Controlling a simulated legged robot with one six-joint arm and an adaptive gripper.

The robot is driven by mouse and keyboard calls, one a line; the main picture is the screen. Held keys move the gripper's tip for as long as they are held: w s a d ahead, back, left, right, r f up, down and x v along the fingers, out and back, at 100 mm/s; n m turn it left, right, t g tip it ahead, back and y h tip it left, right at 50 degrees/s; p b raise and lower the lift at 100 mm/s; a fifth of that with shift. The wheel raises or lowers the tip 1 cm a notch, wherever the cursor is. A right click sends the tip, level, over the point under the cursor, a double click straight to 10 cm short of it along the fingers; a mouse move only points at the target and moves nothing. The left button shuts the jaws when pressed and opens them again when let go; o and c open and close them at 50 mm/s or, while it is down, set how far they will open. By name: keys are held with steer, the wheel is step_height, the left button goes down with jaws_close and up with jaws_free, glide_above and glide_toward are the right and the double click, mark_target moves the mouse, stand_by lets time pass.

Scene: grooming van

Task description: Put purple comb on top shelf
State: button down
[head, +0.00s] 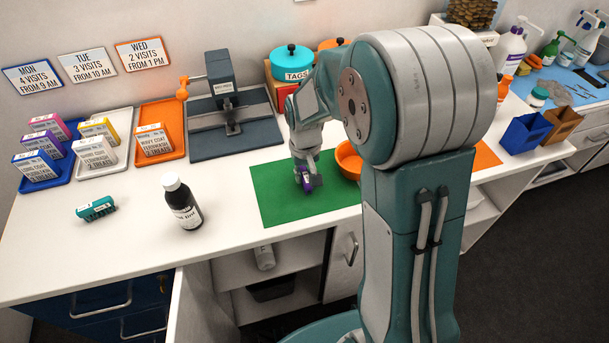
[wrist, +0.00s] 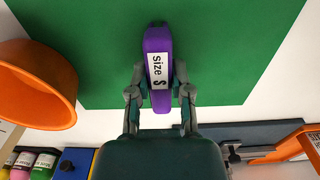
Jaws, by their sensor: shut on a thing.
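The purple comb (wrist: 157,45), a small block with a white "Size S" label, is between the fingers of my gripper (wrist: 158,88) in the wrist view. In the head view, my gripper (head: 307,180) points down over the green mat (head: 270,204), with the purple comb (head: 306,184) partly hidden by the fingers. I cannot tell whether the comb touches the mat. Below the counter is an open cabinet whose upper shelf (head: 232,275) holds a pale bottle (head: 264,257); a dark tray (head: 270,289) sits lower. The counter hides much of the interior.
An orange bowl (head: 348,158) stands right beside the mat. A dark bottle (head: 182,203) and a teal block (head: 96,208) stand on the left counter (head: 140,245). An open cabinet door (head: 192,305) juts out in front. Trays with boxes fill the back left.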

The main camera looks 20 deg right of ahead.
mark_target(305, 173)
step_height(305, 173, up, 4)
steer(key=shift+s+f, duration=0.15)
steer(key=s+r, duration=0.9)
steer(key=s, duration=0.4)
steer(key=shift+s+r, duration=0.15)
steer(key=shift+s, duration=0.25)
